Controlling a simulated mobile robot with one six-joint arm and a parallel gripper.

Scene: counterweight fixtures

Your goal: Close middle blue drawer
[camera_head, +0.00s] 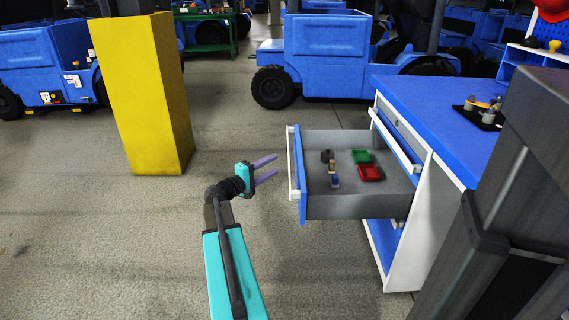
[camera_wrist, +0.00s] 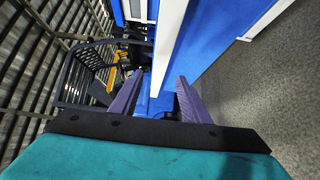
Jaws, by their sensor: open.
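The middle blue drawer (camera_head: 301,185) is pulled well out of the cabinet in the head view, with its white-edged front facing left. A gap shows between the fingertips and the front. In the wrist view, a blue panel with a white strip, apparently the drawer front (camera_wrist: 215,40), lies beyond my open fingers (camera_wrist: 157,88).
A yellow pillar (camera_head: 145,95) stands at left. Blue vehicles (camera_head: 335,45) stand behind.

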